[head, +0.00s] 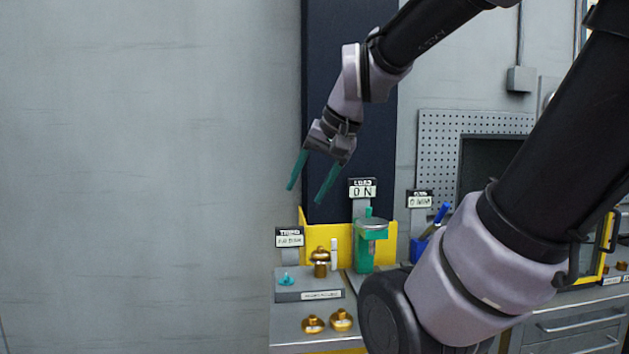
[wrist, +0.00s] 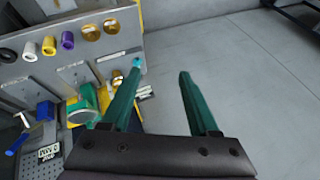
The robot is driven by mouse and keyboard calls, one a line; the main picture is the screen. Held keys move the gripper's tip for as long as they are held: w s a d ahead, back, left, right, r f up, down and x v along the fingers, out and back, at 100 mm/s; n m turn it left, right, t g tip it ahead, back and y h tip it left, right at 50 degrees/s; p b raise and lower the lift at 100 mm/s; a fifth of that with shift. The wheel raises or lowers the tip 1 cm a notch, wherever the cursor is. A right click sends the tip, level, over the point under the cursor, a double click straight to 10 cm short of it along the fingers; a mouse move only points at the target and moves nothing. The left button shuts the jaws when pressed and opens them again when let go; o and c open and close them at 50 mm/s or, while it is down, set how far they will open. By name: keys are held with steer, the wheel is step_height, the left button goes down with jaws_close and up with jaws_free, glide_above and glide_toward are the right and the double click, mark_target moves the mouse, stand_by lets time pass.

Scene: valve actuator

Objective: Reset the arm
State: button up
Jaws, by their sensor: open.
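My gripper (head: 308,180) is raised above the left end of the workbench in the head view, its two teal fingers spread apart and pointing down and left. The fingers also show in the wrist view (wrist: 152,85), with nothing between them. The green valve device (head: 370,243) stands on the bench below and to the right of the gripper, apart from it. Brass fittings (head: 320,262) and a small teal part (head: 285,280) are on the bench's left part. My arm hides part of the bench.
A yellow panel (head: 318,237) stands behind the brass parts. A blue holder (head: 427,243) with a blue-handled tool is to the right. A pegboard (head: 440,140) hangs on the back wall. The space left of the bench is clear, with a plain grey wall (head: 140,170).

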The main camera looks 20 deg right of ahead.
steer(key=shift+s+d+r+n+t+h, duration=0.2)
steer(key=shift+s+r+n, duration=0.15)
steer(key=shift+s, duration=0.15)
steer(key=shift+s+d+r+n+t+h, duration=0.1)
steer(key=shift+s+r+n+t, duration=0.1)
steer(key=shift+s+n, duration=0.2)
